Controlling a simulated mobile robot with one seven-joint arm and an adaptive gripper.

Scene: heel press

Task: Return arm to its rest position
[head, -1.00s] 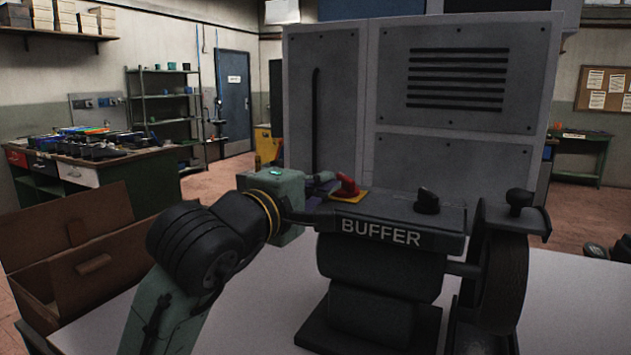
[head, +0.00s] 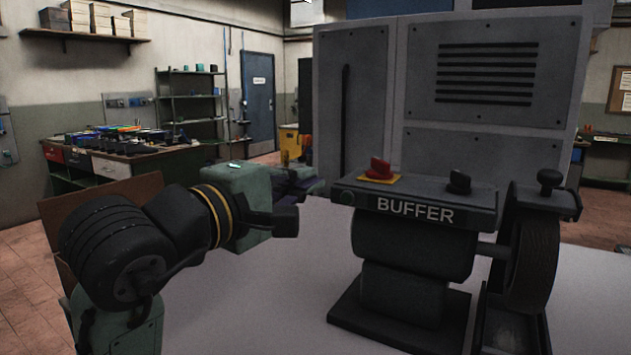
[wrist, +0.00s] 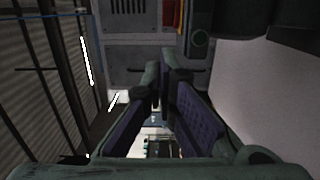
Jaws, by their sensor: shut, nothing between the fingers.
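My gripper (head: 303,181) is at the end of my bent arm, left of the buffer's control panel and apart from it. In the wrist view its two purple-padded fingers (wrist: 162,85) come together at the tips with nothing between them. The buffer (head: 415,255) stands on the pale bench top. Its red switch (head: 379,169) sits on a yellow plate, with a black knob (head: 460,181) to its right. In the wrist view, part of the red switch (wrist: 172,15) shows near the top.
A grey cabinet (head: 360,100) stands behind the buffer. The buffer's dark wheel (head: 535,245) is on its right. A brown cardboard box (head: 90,205) is partly hidden behind my arm. The bench top (head: 240,300) is clear between my arm and the buffer.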

